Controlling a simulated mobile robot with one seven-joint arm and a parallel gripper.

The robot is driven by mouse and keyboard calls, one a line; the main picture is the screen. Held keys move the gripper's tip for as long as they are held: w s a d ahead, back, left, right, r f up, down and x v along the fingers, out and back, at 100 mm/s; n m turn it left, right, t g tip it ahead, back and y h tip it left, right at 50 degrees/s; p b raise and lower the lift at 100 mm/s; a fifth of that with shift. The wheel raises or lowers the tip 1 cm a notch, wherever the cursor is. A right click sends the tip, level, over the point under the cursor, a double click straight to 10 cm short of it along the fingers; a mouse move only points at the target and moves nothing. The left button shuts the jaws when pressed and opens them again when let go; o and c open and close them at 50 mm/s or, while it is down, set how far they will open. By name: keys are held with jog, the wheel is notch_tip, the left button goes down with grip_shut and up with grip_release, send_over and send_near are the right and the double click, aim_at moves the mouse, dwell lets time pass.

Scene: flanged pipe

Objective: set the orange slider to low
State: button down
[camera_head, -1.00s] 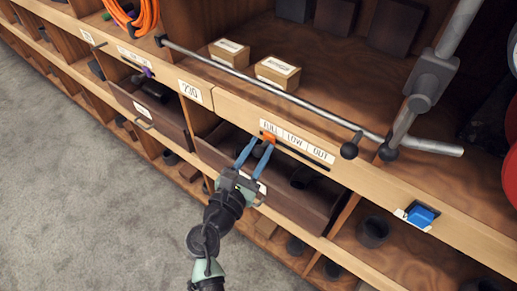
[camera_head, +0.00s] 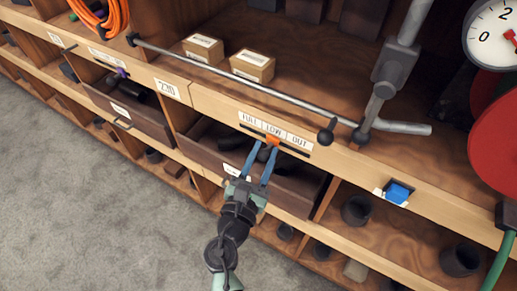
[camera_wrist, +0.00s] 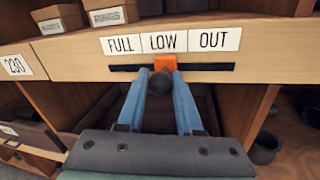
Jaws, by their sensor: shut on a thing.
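The orange slider (camera_wrist: 165,63) sits in a dark horizontal slot (camera_wrist: 205,67) on the wooden shelf edge. Labels above the slot read FULL (camera_wrist: 121,44), LOW (camera_wrist: 164,41) and OUT (camera_wrist: 213,39), left to right. In the wrist view the slider is directly under the LOW label. It also shows in the head view (camera_head: 273,140). My gripper (camera_wrist: 163,78) has its two blue fingers shut on the slider, one on each side. A dark round knob (camera_wrist: 160,84) shows between the fingers.
An open drawer (camera_head: 213,152) lies below the slot, under my fingers. A blue button (camera_head: 398,192) is to the right on the same edge. A metal rod (camera_head: 240,85) runs above the slot. A second slider, purple (camera_head: 122,72), is farther left.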

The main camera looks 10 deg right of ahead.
jog(key=c, duration=0.6)
grip_release()
jog(key=shift+a, duration=0.1)
jog(key=b+v, duration=0.1)
jog(key=v, duration=1.2)
jog(key=shift+w, duration=0.1)
